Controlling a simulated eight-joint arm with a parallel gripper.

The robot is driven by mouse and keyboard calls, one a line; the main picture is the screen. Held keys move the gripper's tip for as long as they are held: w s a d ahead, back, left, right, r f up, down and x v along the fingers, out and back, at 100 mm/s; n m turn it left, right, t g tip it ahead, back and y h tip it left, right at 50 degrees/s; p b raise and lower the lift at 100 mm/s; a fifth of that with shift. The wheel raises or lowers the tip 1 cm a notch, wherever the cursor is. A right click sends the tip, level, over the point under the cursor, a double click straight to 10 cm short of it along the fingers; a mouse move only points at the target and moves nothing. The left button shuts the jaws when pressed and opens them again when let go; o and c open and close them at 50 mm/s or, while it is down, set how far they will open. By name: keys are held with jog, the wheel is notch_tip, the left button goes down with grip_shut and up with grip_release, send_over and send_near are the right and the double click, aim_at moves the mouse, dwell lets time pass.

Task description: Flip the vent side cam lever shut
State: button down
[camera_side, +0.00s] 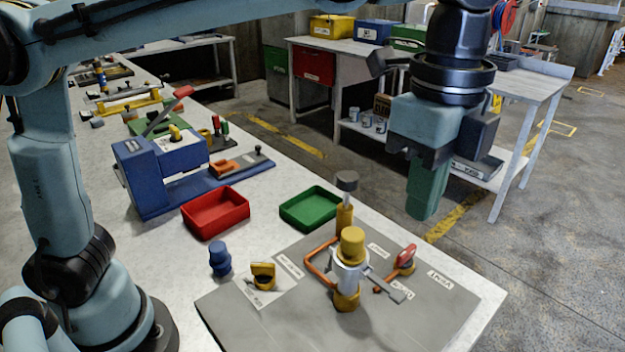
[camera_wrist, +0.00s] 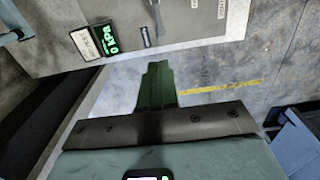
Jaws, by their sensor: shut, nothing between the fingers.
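A fixture with a yellow-capped metal body (camera_side: 350,252) stands on a grey plate (camera_side: 265,318) on the bench. An orange bent lever (camera_side: 314,262) is at its left, a flat grey lever (camera_side: 384,286) sticks out to its lower right, and a red-handled lever (camera_side: 405,257) stands tilted at the right.
A grey-topped post (camera_side: 345,190) stands behind the fixture. A red tray (camera_side: 214,212), a green tray (camera_side: 311,207), a blue knob (camera_side: 220,258) and a blue machine (camera_side: 160,170) are on the bench. The wrist view shows a dark box with a green display (camera_wrist: 95,42). Open floor lies right of the bench.

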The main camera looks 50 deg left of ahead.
aim_at(399, 296)
jog(key=shift+f, duration=0.1)
notch_tip(399, 296, down, 14)
jog(key=shift+r, duration=0.1)
dwell(0.8)
